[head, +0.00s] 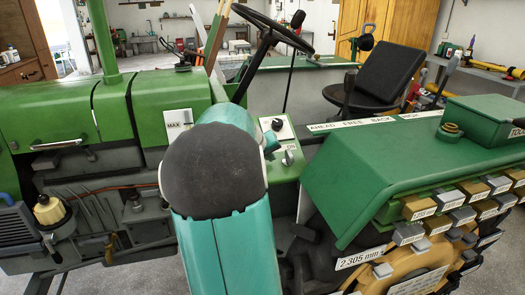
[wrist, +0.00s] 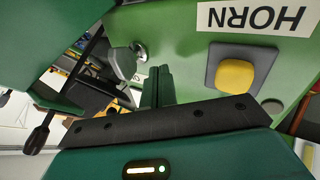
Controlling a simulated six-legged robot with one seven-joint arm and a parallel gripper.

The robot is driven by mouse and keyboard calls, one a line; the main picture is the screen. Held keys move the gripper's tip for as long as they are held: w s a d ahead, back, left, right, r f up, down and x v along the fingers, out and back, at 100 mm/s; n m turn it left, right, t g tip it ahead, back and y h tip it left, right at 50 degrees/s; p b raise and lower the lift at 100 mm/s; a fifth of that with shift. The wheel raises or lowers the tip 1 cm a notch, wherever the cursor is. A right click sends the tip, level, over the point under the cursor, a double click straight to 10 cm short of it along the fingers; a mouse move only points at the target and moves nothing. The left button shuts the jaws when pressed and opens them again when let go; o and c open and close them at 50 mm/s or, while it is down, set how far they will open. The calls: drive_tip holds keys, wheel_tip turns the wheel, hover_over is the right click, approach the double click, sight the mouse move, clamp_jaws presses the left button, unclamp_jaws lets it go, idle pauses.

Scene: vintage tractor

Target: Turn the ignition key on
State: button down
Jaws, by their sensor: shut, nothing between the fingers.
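The grey ignition key (wrist: 123,63) sits in a round metal lock on the green panel (wrist: 180,20) in the wrist view. In the head view a small metal piece on the green dash (head: 288,157) looks like the same key. My gripper (wrist: 159,72) is shut and empty in the wrist view. Its dark green fingers point at the panel just right of the key, and I cannot tell whether they touch it.
A yellow button (wrist: 235,75) on a grey plate is right of the fingers, under an upside-down HORN label (wrist: 254,17). In the head view the steering wheel (head: 270,28) rises behind my arm, and a green fender (head: 370,180) stands to the right.

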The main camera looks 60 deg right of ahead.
sight(289, 159)
drive_tip(key=shift+s+d+r, duration=0.15)
drive_tip(key=shift+s+d, duration=0.45)
drive_tip(key=shift+d, duration=0.05)
drive_tip(key=shift+s+d+r, duration=0.15)
drive_tip(key=shift+s+d, duration=0.4)
drive_tip(key=shift+d, duration=0.05)
drive_tip(key=shift+w, duration=0.1)
